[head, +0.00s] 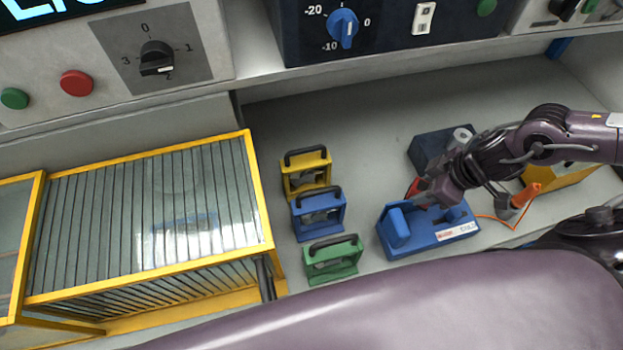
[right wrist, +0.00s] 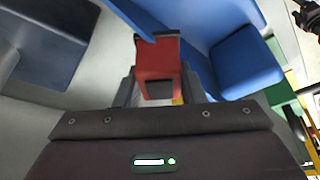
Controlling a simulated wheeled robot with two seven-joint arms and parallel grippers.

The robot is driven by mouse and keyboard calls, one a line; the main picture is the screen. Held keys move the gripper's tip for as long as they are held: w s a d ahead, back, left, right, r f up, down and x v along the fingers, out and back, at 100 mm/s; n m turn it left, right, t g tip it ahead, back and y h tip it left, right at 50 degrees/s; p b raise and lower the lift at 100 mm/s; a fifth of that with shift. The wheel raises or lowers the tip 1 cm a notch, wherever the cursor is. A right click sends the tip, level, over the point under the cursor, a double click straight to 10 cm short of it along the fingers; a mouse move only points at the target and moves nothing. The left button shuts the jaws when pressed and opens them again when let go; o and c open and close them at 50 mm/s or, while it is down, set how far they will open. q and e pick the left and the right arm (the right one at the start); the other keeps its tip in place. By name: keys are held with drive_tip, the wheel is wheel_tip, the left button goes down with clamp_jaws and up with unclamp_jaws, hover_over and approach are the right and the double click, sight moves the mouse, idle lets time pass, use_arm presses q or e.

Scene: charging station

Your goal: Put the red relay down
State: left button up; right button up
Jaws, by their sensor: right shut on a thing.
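The red relay (right wrist: 158,62) is between the fingers of my right gripper (head: 432,192) in the right wrist view. In the head view only a small red part of it (head: 413,187) shows beside the gripper, and the rest is hidden. My right gripper is shut on it, low over the blue fixture (head: 430,238), which has a raised blue block at its left end. I cannot tell whether the relay touches the fixture. Yellow (head: 306,173), blue (head: 319,213) and green (head: 332,258) relay-like units with dark handles stand in a row to the left. My left gripper is not in view.
A dark blue box (head: 430,147) stands behind the right gripper. An orange-handled tool (head: 524,196) with an orange cable lies to the right. A yellow-framed slatted case (head: 150,285) fills the left. The bench behind the coloured units is clear.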

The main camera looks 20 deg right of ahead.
drive_tip(key=w+a+p, duration=0.2)
drive_tip(key=w+a, duration=0.2)
drive_tip(key=w+a+f+p, duration=0.1)
drive_tip(key=w+a, duration=0.3)
drive_tip(key=w, duration=0.1)
drive_tip(key=w+a+p, duration=0.2)
drive_tip(key=w+a, duration=0.2)
drive_tip(key=shift+w+f+p, duration=0.15)
drive_tip(key=shift+f+p, duration=0.2)
drive_tip(key=shift+d+f, duration=0.1)
drive_tip(key=shift+f, duration=0.55)
wheel_tip(320, 180, down, 4)
drive_tip(key=shift+r+p, duration=0.25)
drive_tip(key=shift+p, duration=0.05)
drive_tip(key=shift+f, duration=0.2)
drive_tip(key=shift+f, duration=0.2)
drive_tip(key=o, duration=0.8)
drive_tip(key=shift+r, duration=0.1)
